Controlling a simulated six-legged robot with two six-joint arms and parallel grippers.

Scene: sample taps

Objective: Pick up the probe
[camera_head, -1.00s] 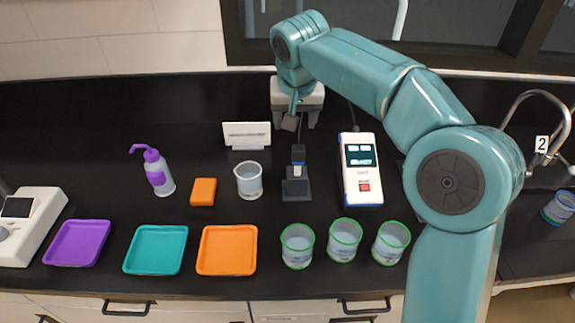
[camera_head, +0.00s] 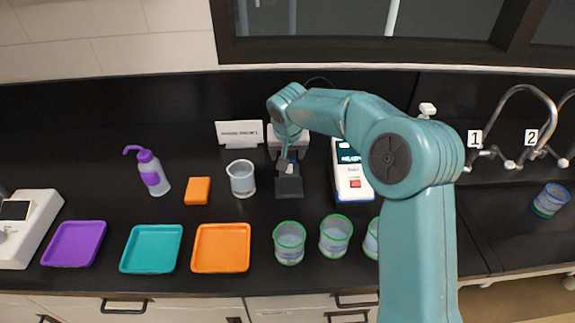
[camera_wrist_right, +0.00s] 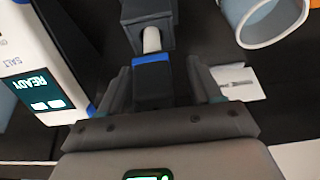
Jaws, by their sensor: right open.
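The probe (camera_wrist_right: 152,80) has a dark body with a blue band and a pale tip, and stands in its dark holder (camera_wrist_right: 146,14). In the head view the holder (camera_head: 289,188) is left of the white meter (camera_head: 354,184). My right gripper (camera_wrist_right: 162,82) is open, with one finger on each side of the probe; I cannot tell whether they touch it. In the head view my right gripper (camera_head: 290,152) is over the holder and hides most of the probe. The wrist view shows the meter (camera_wrist_right: 30,50) reading READY. My left gripper is not in view.
A beaker (camera_head: 241,180) stands close left of the holder, with a white sign (camera_head: 239,133) behind. Green-rimmed cups (camera_head: 289,243) stand in front. Orange (camera_head: 221,248), teal and purple trays lie front left. Sink taps (camera_head: 478,158) are at right.

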